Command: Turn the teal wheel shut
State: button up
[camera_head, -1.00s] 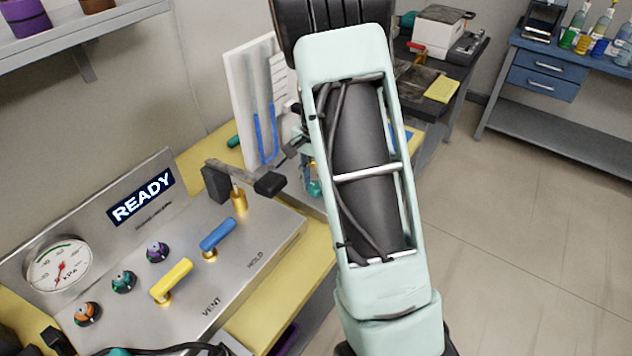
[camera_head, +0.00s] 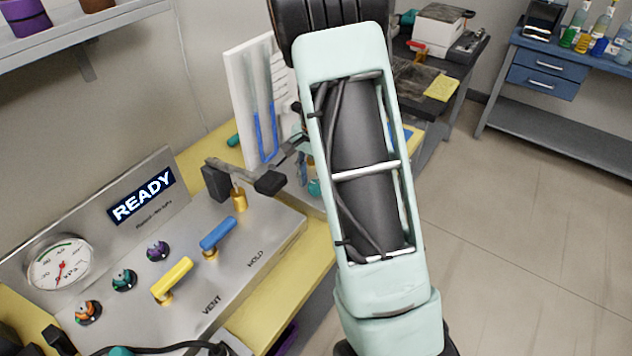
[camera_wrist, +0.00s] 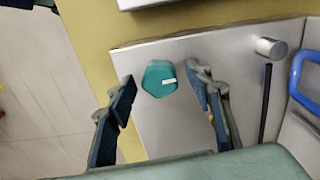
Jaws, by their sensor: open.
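The teal wheel (camera_wrist: 160,79) shows in the wrist view as a rounded, many-sided knob with a small white mark, on a pale metal panel (camera_wrist: 150,125). My gripper (camera_wrist: 161,73) is open, one finger to the left of the wheel and one to the right. Gaps show between the wheel and both fingers, so neither appears to touch it. In the head view, my arm covers most of that area. Only a small teal patch (camera_head: 314,187), which looks like the wheel, shows beside the arm.
A white board with a blue U-shaped tube (camera_head: 265,145) stands close to the left of my arm. A metal console with a gauge (camera_head: 60,263), a yellow lever (camera_head: 172,279) and a blue lever (camera_head: 218,234) lies further left. A grey post (camera_wrist: 270,48) rises right of the wheel.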

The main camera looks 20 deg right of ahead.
notch_tip(320, 180, up, 12)
dwell(0.6)
